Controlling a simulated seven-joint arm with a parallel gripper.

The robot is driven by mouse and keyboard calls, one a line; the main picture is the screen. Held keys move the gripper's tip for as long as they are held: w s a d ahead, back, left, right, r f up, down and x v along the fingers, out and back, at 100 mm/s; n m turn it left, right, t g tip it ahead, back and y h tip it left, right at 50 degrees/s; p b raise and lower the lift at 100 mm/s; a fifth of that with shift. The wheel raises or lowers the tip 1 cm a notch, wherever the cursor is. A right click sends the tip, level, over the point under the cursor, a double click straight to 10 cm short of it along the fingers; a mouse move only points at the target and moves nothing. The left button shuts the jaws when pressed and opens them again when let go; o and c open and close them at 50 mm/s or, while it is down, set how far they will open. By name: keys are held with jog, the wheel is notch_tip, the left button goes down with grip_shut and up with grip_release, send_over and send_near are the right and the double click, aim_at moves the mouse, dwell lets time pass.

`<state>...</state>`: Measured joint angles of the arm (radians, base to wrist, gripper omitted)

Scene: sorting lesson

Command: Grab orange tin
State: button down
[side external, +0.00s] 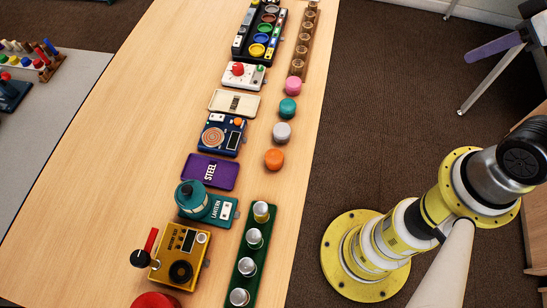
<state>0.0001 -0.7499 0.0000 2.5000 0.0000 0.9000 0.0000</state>
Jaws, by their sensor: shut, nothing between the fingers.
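The orange tin (274,159) is a small round orange piece lying on the wooden table (130,110), near the table's right edge. It is the lowest of a short column of similar round pieces, just below a light grey one (282,132). Nothing touches it or covers it. My arm rises from its yellow base at the right, off the table. My gripper is outside this view, so its place relative to the tin does not show.
Above the grey piece are a teal one (287,108) and a pink one (292,86). A purple STEEL tray (210,171) and a blue device (221,135) lie to the left. A green rack (247,254) with metal-topped pieces stands below. Bare table surrounds the orange tin.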

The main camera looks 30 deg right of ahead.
jog(key=shift+c, duration=0.9)
grip_release()
